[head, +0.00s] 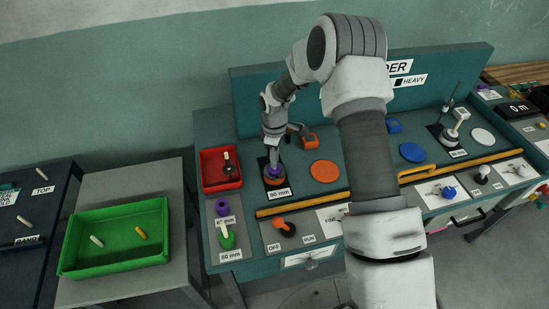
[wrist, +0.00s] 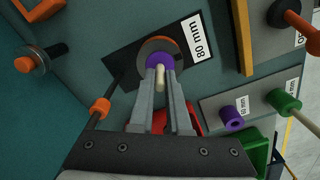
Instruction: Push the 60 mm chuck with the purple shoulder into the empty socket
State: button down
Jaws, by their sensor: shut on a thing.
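My gripper (wrist: 160,84) is shut on a pale peg-like stem with a purple shoulder (wrist: 159,58), the chuck. In the wrist view the purple shoulder lies over a round grey-and-brown ring (wrist: 160,45) beside an "80 mm" label; the picture does not show how deep it sits. In the head view my gripper (head: 273,160) points down at this station, with purple (head: 274,171) under its tips. A separate purple hollow piece (head: 222,208) stands on the grey plate at the front left; it also shows in the wrist view (wrist: 232,118). Its label is hard to read.
A red bin (head: 219,180) with a dark-based peg is just left of the station. An orange disc (head: 324,171) is to the right, and a yellow rail (head: 290,205) runs in front.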

jog(key=c, duration=0.8)
grip_release()
notch_tip(320, 180, up, 17)
jog(key=shift+r, duration=0.15)
